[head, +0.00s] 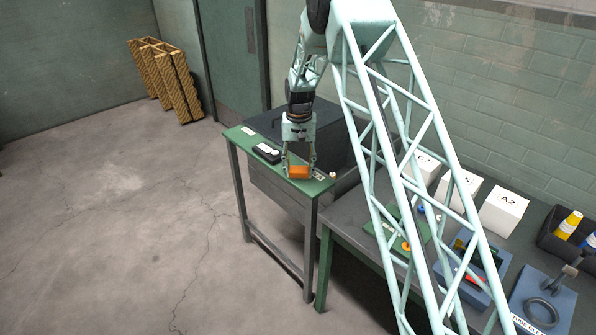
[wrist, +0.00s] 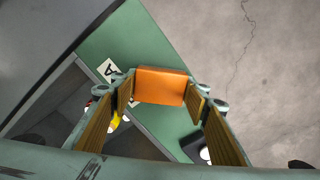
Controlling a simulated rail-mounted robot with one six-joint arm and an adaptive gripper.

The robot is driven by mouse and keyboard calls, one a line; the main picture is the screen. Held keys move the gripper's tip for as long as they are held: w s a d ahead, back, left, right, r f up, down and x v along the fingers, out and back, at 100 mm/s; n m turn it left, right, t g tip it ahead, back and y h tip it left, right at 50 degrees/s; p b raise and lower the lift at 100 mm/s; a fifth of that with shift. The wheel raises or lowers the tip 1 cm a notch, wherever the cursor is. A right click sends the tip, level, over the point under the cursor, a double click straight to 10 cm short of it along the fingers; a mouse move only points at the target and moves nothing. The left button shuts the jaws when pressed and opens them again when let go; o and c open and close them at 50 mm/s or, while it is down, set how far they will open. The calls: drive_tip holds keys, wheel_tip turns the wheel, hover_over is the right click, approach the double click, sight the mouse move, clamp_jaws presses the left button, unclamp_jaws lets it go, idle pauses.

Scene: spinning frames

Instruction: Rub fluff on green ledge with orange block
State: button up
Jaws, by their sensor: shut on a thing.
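My gripper (head: 299,164) is shut on an orange block (head: 299,172) at the near right end of the green ledge (head: 262,158). In the wrist view the orange block (wrist: 161,86) lies between the fingertips of my gripper (wrist: 160,90), over the green ledge (wrist: 130,42). The block looks low over the ledge, but I cannot tell whether it touches it. No fluff can be made out on the ledge; the block and fingers hide part of it.
To the right, a workbench (head: 345,218) holds white boxes (head: 503,210), bottles and a blue tray.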

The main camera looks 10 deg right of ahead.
drive_tip(key=shift+s+d+r+p, duration=0.1)
drive_tip(key=shift+r+p, duration=0.05)
drive_tip(key=shift+r, duration=0.4)
drive_tip(key=shift+s+d+r+p, duration=0.1)
drive_tip(key=shift+r+p, duration=0.05)
drive_tip(key=shift+r, duration=0.35)
drive_tip(key=shift+a+r+p, duration=0.1)
drive_tip(key=shift+r+p, duration=1.15)
drive_tip(key=shift+r, duration=1.75)
drive_tip(key=shift+r+p, duration=0.1)
drive_tip(key=shift+p, duration=0.75)
drive_tip(key=shift+p, duration=1.1)
drive_tip(key=shift+f, duration=0.3)
